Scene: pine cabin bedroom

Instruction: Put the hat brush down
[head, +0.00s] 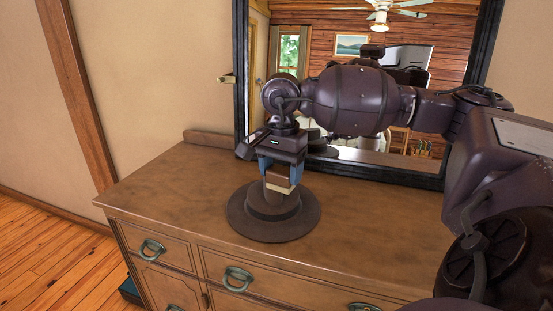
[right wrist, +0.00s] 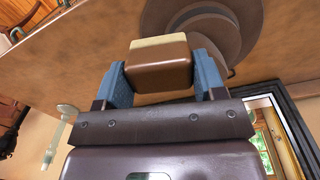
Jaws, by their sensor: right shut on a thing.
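My right gripper (head: 281,170) points down over the dresser and is shut on the hat brush (head: 279,183), a brown block with a pale bristle side. In the right wrist view the brush (right wrist: 160,68) sits between the two blue fingers. A dark brown brimmed hat (head: 240,218) lies on the dresser top (head: 365,235), directly below or just behind the brush. I cannot tell whether the brush touches the hat's crown. The hat (right wrist: 236,22) also shows beyond the brush in the right wrist view. My left gripper is not in view.
A large dark-framed mirror (head: 241,100) stands at the back of the dresser, close behind my right arm. The dresser top is bare to the left and right of the hat. Drawers with greenish handles (head: 238,275) face the front.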

